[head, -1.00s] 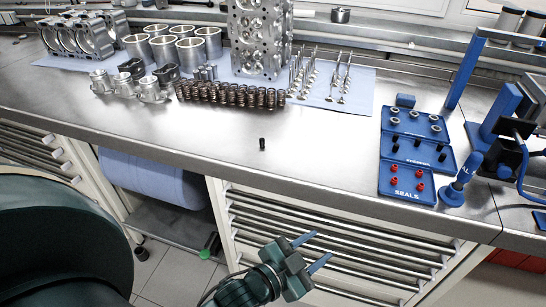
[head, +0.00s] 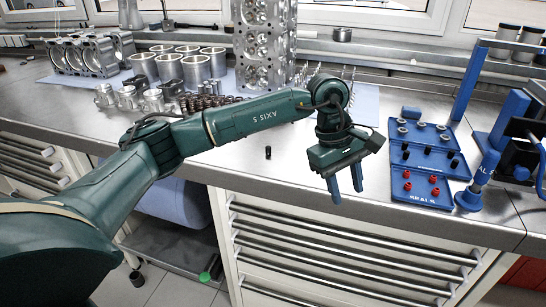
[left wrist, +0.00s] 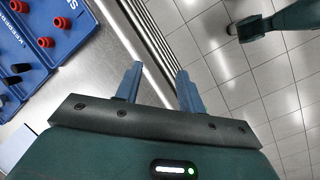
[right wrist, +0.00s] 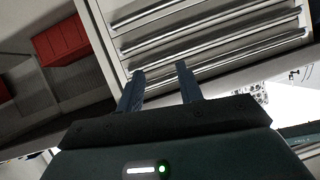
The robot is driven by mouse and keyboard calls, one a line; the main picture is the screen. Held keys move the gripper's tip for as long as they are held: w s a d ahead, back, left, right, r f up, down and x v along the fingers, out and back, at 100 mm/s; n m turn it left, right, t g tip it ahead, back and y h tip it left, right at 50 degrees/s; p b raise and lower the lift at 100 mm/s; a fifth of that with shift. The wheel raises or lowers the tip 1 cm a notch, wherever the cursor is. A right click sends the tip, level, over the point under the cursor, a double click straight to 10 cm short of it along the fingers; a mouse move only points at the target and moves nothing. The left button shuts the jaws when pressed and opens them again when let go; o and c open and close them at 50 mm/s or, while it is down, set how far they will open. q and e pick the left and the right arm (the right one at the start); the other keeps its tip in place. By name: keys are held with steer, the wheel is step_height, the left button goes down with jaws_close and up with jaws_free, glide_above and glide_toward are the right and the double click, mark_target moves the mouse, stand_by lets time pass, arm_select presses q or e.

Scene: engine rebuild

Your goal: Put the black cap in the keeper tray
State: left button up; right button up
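The small black cap (head: 268,152) stands upright on the steel bench, left of my left gripper and below my forearm in the head view. The keeper tray (head: 426,162) is the blue middle tray at the right and holds several black caps; part of it shows in the left wrist view (left wrist: 36,78). My left gripper (head: 347,196) is open and empty, pointing down by the bench's front edge, between cap and tray. It also shows in the left wrist view (left wrist: 156,82). My right gripper (right wrist: 160,82) is open and empty, in front of drawers in its wrist view.
The seals tray (head: 418,198) with red pieces lies in front of the keeper tray, and a tray with grey rings (head: 420,128) behind. A blue upright tool (head: 485,172) stands right of them. Springs (head: 205,103) and a cylinder head (head: 264,45) stand behind the cap.

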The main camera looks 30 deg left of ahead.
arm_select(q)
steer(key=w+a+r+t+y, duration=0.1)
steer(key=w+a+r+y, duration=0.15)
steer(key=a, duration=0.35)
steer(key=w+a+r+t+y, duration=0.1)
steer(key=a+r+y, duration=0.2)
steer(key=a+r, duration=0.15)
steer(key=y+b, duration=0.1)
steer(key=y, duration=0.1)
glide_toward(268, 147)
steer(key=f, duration=0.1)
steer(key=w+f, duration=0.1)
steer(key=shift+f, duration=0.3)
steer(key=shift+s+a+x, duration=0.1)
steer(key=shift+a+x, duration=0.05)
steer(key=shift+x, duration=1.35)
steer(key=shift+s+a+x, duration=0.15)
steer(key=shift+a+x, duration=0.05)
steer(key=shift+x, duration=1.25)
steer(key=shift+c, duration=0.2)
steer(key=shift+r, duration=0.1)
jaws_close()
